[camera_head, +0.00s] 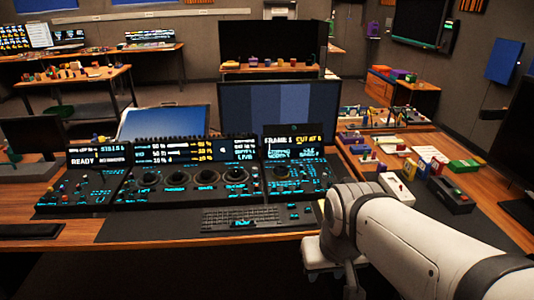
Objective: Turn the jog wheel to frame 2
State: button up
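The control panel (130,200) lies on the wooden desk with several round dials in a row. My gripper (335,272) hangs below my white arm at the desk's front edge, right of and nearer than the dials. It touches no dial. Its fingers are partly hidden and too unclear to judge.
A keyboard (241,218) lies in front of the panel. A large monitor (280,108) stands behind it. The dark mat (150,228) left of the keyboard is clear.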

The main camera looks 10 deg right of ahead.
aim_at(279, 172)
jog(key=z, duration=0.05)
jog(key=i, duration=1.35)
